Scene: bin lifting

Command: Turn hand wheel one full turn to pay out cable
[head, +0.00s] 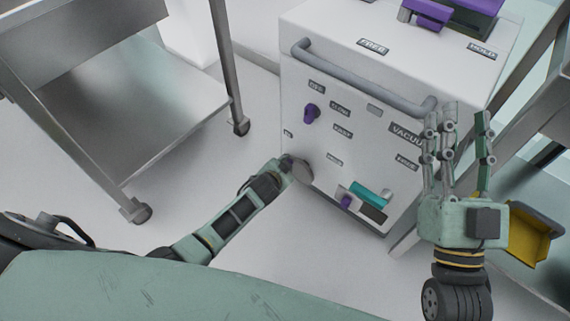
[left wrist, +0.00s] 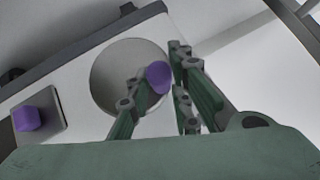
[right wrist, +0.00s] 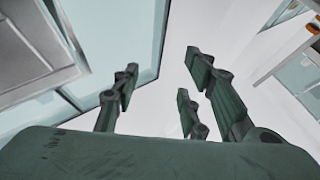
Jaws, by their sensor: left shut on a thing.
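The hand wheel (head: 302,170) is a grey disc low on the front of a white cabinet. In the left wrist view the wheel (left wrist: 112,80) shows face-on, with a round purple knob (left wrist: 159,77) near its right edge. My left gripper (head: 287,165) is at the wheel, and its fingers are shut on the purple knob. In the head view the knob is mostly hidden by the gripper. My right gripper (head: 460,122) is upright, open and empty, in front of the cabinet's right side. No cable can be made out.
The white cabinet (head: 345,75) has a grey bar handle (head: 365,78), a purple dial (head: 311,113) and a teal-and-purple fitting (head: 370,195). A metal cart (head: 150,110) stands at left, a metal frame and yellow bin (head: 530,235) at right.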

